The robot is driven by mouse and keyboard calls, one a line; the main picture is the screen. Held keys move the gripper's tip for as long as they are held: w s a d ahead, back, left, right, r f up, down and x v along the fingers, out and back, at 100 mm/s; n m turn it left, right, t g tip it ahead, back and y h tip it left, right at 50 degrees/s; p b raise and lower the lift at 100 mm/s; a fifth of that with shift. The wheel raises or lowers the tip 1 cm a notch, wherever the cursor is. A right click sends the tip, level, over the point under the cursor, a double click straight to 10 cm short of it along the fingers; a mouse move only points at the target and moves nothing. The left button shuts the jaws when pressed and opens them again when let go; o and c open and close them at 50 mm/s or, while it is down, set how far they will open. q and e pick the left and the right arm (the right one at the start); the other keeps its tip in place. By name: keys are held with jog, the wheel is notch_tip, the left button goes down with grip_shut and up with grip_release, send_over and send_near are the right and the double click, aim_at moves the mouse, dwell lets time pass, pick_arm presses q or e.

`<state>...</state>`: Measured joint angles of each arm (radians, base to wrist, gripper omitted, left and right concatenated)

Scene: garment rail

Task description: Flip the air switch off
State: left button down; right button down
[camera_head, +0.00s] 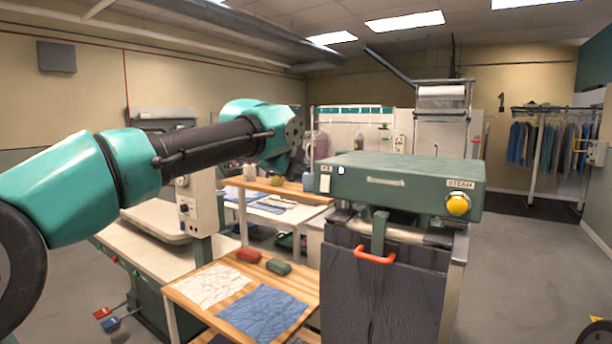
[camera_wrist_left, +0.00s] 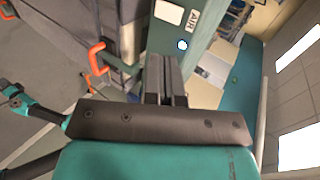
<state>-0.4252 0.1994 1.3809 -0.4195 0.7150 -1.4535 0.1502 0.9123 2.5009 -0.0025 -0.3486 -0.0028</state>
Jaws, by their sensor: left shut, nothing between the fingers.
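The AIR label (camera_wrist_left: 193,20) is on the green machine housing in the left wrist view, with a pale plate (camera_wrist_left: 168,12) beside it. A small round white part with a dark blue rim (camera_wrist_left: 182,44) sits near the label, ahead of my left fingertips. In the head view this round part (camera_head: 341,170) is at the left end of the housing front (camera_head: 400,182). I cannot tell the air switch's position. My left gripper (camera_wrist_left: 166,62) is shut and empty, apart from the panel as far as I can tell. In the head view its fingers are not clear. My right gripper is not seen.
A yellow knob (camera_head: 458,204) under a STEAM label is at the housing's right end. A red-orange handle (camera_head: 375,256) sticks out below. A wooden table (camera_head: 195,290) with cloths stands at lower left. Open floor lies to the right.

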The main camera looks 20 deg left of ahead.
pick_arm(q)
jog(key=shift+v, duration=0.85)
jog(key=shift+s+f+g, duration=0.2)
jog(key=shift+f+g, duration=0.1)
jog(key=shift+f, duration=0.5)
jog(key=shift+d, duration=0.1)
send_near(324, 191)
jog(key=shift+x, duration=3.5)
jog(key=shift+d, duration=0.1)
